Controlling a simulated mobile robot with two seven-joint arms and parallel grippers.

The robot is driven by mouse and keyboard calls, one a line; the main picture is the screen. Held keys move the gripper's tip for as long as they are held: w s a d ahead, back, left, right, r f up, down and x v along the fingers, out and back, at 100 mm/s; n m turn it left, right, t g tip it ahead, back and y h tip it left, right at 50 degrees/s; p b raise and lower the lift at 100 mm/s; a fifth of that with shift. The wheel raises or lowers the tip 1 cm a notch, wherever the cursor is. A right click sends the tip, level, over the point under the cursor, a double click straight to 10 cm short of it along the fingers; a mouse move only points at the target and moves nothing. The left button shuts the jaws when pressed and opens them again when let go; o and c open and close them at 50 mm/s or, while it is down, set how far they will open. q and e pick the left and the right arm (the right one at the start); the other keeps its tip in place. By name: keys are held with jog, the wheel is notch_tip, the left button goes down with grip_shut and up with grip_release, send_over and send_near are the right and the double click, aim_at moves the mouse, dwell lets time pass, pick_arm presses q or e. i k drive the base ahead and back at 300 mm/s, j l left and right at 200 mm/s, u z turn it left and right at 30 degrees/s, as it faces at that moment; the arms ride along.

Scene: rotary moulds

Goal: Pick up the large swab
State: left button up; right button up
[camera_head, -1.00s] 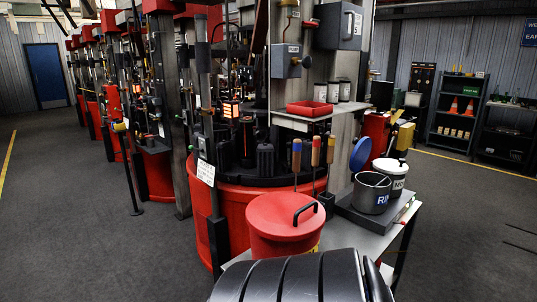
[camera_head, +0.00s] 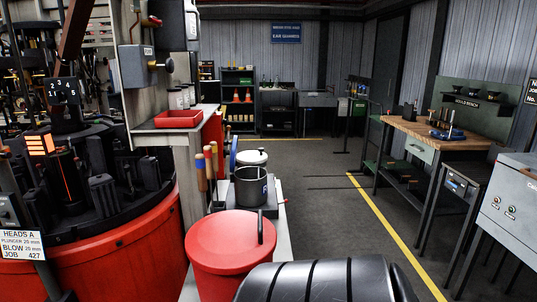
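Several upright wooden handles with coloured ends (camera_head: 208,165) stand in a close row at the left edge of the narrow bench. Their lower ends are hidden behind the red lidded drum (camera_head: 232,248) or too small to make out. I cannot tell which of them, if any, belongs to the large swab. A grey pot (camera_head: 250,187) stands just right of the handles, with a white lidded bucket (camera_head: 251,157) behind it. Neither of my grippers shows in the head view.
A red tray (camera_head: 179,119) sits on a shelf above the handles. The red-based machine (camera_head: 120,262) fills the left side. Open floor (camera_head: 335,225) lies to the right, up to a yellow line and the wooden workbench (camera_head: 440,133).

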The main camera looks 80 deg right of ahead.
aim_at(200, 159)
jog(key=i+z, duration=0.15)
jog(key=z, duration=0.3)
jog(key=i+j+z, duration=0.1)
jog(key=z, duration=0.3)
jog(key=i+j+z, duration=0.15)
jog(key=z, duration=0.3)
jog(key=i+j+z, duration=0.2)
jog(key=z, duration=0.25)
